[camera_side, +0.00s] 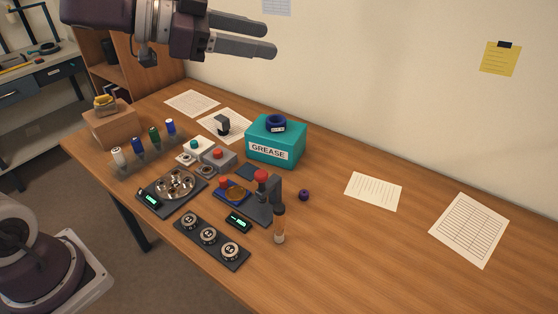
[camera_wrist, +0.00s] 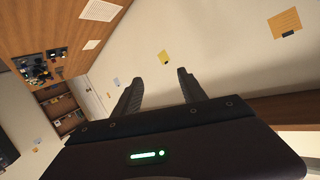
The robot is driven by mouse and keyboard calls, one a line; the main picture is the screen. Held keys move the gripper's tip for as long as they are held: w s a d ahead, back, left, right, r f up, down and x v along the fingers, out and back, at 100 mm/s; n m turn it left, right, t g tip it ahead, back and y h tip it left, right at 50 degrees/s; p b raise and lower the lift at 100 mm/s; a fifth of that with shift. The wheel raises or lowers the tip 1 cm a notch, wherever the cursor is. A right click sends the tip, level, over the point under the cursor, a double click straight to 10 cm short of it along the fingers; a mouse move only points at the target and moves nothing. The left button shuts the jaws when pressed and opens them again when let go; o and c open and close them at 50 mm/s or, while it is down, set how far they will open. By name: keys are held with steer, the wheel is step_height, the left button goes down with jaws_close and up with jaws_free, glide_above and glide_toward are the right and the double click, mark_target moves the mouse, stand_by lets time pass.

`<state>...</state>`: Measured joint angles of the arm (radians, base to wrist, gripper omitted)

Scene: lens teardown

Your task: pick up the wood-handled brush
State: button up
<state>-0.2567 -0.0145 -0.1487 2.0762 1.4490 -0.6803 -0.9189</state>
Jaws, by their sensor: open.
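A slim upright item (camera_side: 279,226) with a dark top, a brown body and a pale lower end stands near the front edge of the desk in the side view. It may be the wood-handled brush, but it is too small to be sure. My gripper (camera_side: 273,40) is high above the desk at the top of the side view, well apart from everything on it. Its two fingers are spread and nothing is between them. In the wrist view my gripper (camera_wrist: 160,76) points towards the wall, and the brush cannot be made out in the small cluster of items.
A teal grease box (camera_side: 290,139) with a dark blue ring on top stands behind the item. A black stand with a red knob (camera_side: 261,176) is close to its left. Several trays and bottles crowd the left. The right side holds only papers (camera_side: 374,191).

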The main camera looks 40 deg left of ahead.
steer(key=s+d+f+m+g+h, duration=0.2)
steer(key=s+d+f+g+h, duration=0.15)
steer(key=s+f+g, duration=0.2)
glide_toward(279, 225)
steer(key=w+d, duration=0.4)
steer(key=x, duration=0.6)
steer(key=shift+w+d+r, duration=0.15)
steer(key=shift+d, duration=0.3)
jaws_close()
